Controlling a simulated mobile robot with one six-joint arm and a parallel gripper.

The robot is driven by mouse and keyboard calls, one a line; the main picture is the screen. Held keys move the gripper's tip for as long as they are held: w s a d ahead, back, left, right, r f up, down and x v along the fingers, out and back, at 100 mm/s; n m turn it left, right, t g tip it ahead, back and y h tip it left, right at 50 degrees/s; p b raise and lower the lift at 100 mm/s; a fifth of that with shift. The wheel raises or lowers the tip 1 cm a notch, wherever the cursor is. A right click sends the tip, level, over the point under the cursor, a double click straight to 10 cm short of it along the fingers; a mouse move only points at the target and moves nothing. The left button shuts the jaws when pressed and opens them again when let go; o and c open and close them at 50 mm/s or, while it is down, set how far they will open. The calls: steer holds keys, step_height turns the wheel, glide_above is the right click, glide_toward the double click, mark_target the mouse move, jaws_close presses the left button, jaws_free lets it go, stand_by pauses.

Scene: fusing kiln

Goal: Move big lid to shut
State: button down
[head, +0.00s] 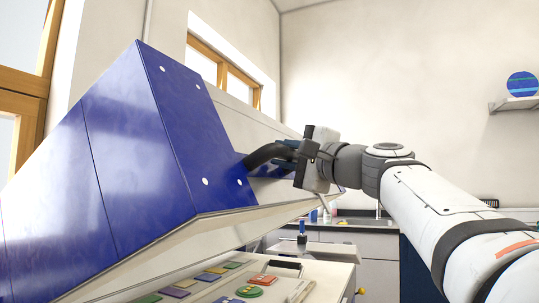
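The big lid (105,160) is a large glossy blue box shape with a pale underside edge. It is raised and tilted, filling the left and middle of the head view. A dark curved handle (268,154) sticks out from its right side. My gripper (298,164) is at the outer end of this handle, with the arm reaching in from the right. The fingers overlap the handle in this view, and I cannot tell whether they are closed on it. The kiln's interior is not clearly visible under the lid.
Below the lid is a pale worktop (318,270) with several coloured glass tiles (262,279). A counter with a sink (360,221) stands along the back wall. A shelf (515,104) holding a round blue-green disc (522,84) is at the upper right. Space above my arm is clear.

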steer(key=c, duration=1.5)
jaws_free()
steer(key=shift+d, duration=0.1)
steer(key=v, duration=0.7)
steer(key=shift+s+d+p, duration=0.2)
steer(key=shift+s+p, duration=0.1)
steer(key=shift+s, duration=0.05)
steer(key=shift+f, duration=0.1)
